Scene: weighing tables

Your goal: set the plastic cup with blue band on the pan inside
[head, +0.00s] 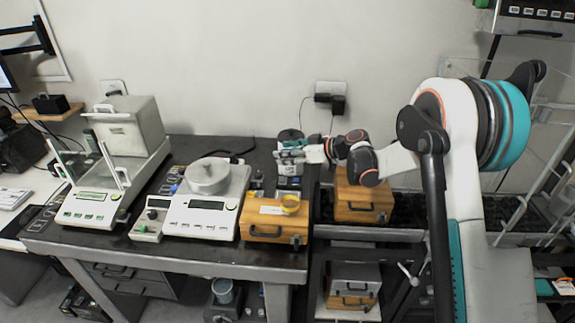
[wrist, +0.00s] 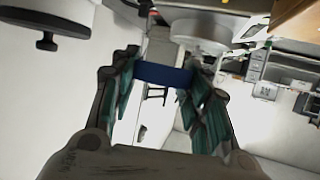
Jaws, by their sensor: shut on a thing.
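The plastic cup with the blue band shows in the wrist view as a dark blue band (wrist: 163,75) between my fingertips; its clear body is hard to make out. My gripper (wrist: 163,82) is shut on it, with one teal-padded finger on each side. In the head view my gripper (head: 288,153) is above the back right of the dark table, and the cup cannot be told apart there. The balance with clear shield panels (head: 90,205) stands at the left; I cannot make out its inner pan clearly.
A scale (head: 205,205) with a round metal pan (head: 207,176) stands mid-table. Another wooden box (head: 362,200) sits right of the table. The shield panels stand upright.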

